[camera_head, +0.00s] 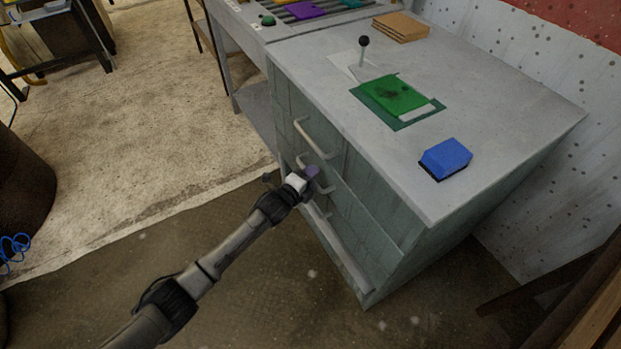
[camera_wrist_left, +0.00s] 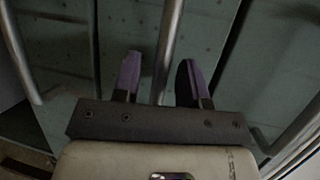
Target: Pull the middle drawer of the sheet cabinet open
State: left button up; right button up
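The grey-green sheet cabinet (camera_head: 355,185) stands at centre right in the head view, with bar handles on its drawer fronts. The top handle (camera_head: 312,138) is clear of my arm. My left gripper (camera_head: 309,180) is at the middle drawer's handle (camera_head: 326,187), partly hiding it. In the left wrist view, the handle bar (camera_wrist_left: 168,42) runs between the two purple fingers of my left gripper (camera_wrist_left: 158,80). The fingers are apart, one on each side of the bar, and do not look closed on it. How far out the middle drawer stands is hard to tell. My right gripper is out of view.
On the cabinet top lie a green sheet (camera_head: 395,95), a blue block (camera_head: 446,157) and a brown stack (camera_head: 401,26), beside a black-knobbed lever (camera_head: 363,43). Neighbouring handles (camera_wrist_left: 22,55) (camera_wrist_left: 290,130) flank my left gripper. Floor in front is open.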

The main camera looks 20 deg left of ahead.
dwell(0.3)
pick_arm(q)
grip_shut()
dwell(0.4)
